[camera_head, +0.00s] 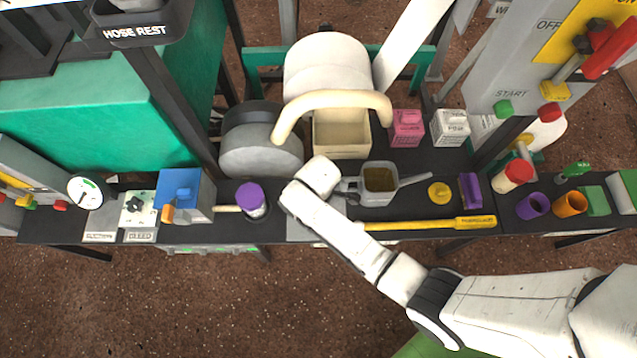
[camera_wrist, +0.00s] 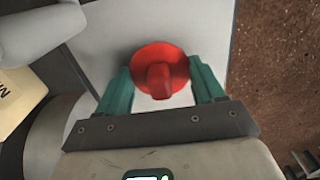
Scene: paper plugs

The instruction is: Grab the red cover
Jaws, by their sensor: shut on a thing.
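The red cover (camera_wrist: 160,58) is a round red disc with a raised grip in its middle. In the wrist view it lies against a light grey plate (camera_wrist: 118,28). My gripper (camera_wrist: 160,78) has one green finger on each side of the cover, and it is shut on it. I cannot tell whether the cover is lifted off the plate. In the head view my white wrist and arm hide the cover and the fingers; only part of the grey plate (camera_head: 303,229) shows beside the arm.
On the dark bench, a grey watering can (camera_head: 380,184) stands just right of my wrist, and a yellow-handled tool (camera_head: 430,225) lies in front of it. A cream bin (camera_head: 342,135) is behind. Purple and orange cups (camera_head: 570,204) stand far right.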

